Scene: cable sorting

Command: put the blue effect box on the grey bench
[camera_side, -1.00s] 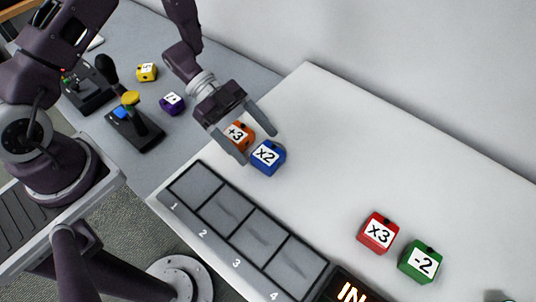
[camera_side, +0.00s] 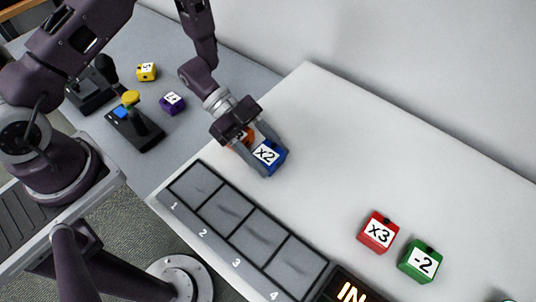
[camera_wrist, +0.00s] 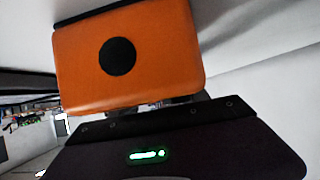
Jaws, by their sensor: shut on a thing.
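The blue effect box (camera_side: 268,155), marked x2, is on the white table (camera_side: 400,160). My gripper (camera_side: 268,158) is shut on it, with one finger on each side. The orange box (camera_side: 238,139), marked +3 earlier, is right behind it and partly hidden by my gripper. In the wrist view the orange box (camera_wrist: 125,58) fills much of the picture, and the blue box does not show. The grey bench (camera_side: 205,75) is at the upper left, beyond the white table's edge.
On the grey bench are a yellow box (camera_side: 147,71), a purple box (camera_side: 172,103) and joystick units (camera_side: 136,125). A numbered tray (camera_side: 228,213) lies in front of the blue box. A red box (camera_side: 378,232) and a green box (camera_side: 420,262) stand at the right. The bench's back right part is clear.

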